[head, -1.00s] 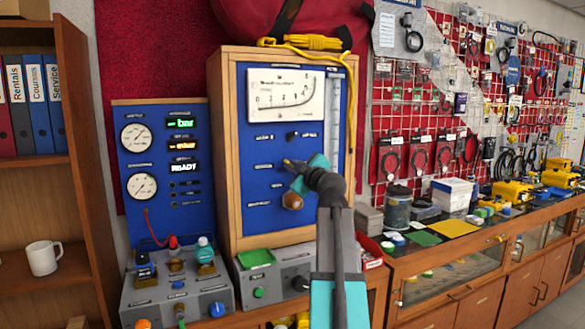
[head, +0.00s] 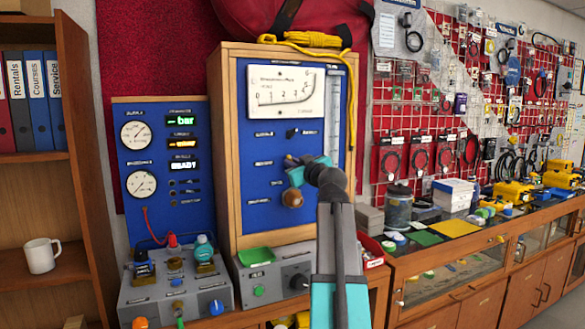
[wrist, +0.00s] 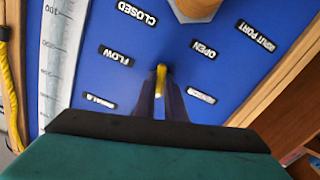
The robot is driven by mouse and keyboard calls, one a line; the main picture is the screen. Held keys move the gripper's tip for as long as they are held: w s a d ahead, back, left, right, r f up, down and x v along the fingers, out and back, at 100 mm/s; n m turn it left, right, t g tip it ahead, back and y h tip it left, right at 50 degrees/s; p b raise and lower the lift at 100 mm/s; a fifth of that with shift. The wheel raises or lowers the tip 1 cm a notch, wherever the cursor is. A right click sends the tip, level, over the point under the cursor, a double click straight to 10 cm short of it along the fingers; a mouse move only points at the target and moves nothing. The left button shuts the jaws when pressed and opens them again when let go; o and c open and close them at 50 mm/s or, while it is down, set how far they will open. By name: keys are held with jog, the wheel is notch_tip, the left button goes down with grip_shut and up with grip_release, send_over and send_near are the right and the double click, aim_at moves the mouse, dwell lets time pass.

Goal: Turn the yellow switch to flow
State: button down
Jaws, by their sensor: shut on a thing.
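The yellow switch (wrist: 161,77) is on the blue panel, between the FLOW label (wrist: 115,55) and the OPEN label (wrist: 203,50) in the wrist view, which shows the panel upside down. My gripper (wrist: 160,92) is shut on the switch, one dark finger on each side. In the head view my gripper (head: 290,161) reaches the tall panel from the lower right, and its teal body is tilted.
A brown knob (head: 292,198) sticks out just below my gripper. A dial gauge (head: 284,91) is above it, and a clear scale tube (head: 332,110) runs to the right.

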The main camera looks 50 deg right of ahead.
jog(key=shift+m+p, duration=1.2)
jog(key=shift+m, duration=5.1)
jog(key=c, duration=1.8)
grip_release()
jog(key=shift+s, duration=0.15)
jog(key=b+v, duration=0.1)
jog(key=v, duration=1.2)
jog(key=shift+s+a+f+b, duration=0.1)
jog(key=shift+s+a+b, duration=0.05)
jog(key=shift+s+b, duration=0.2)
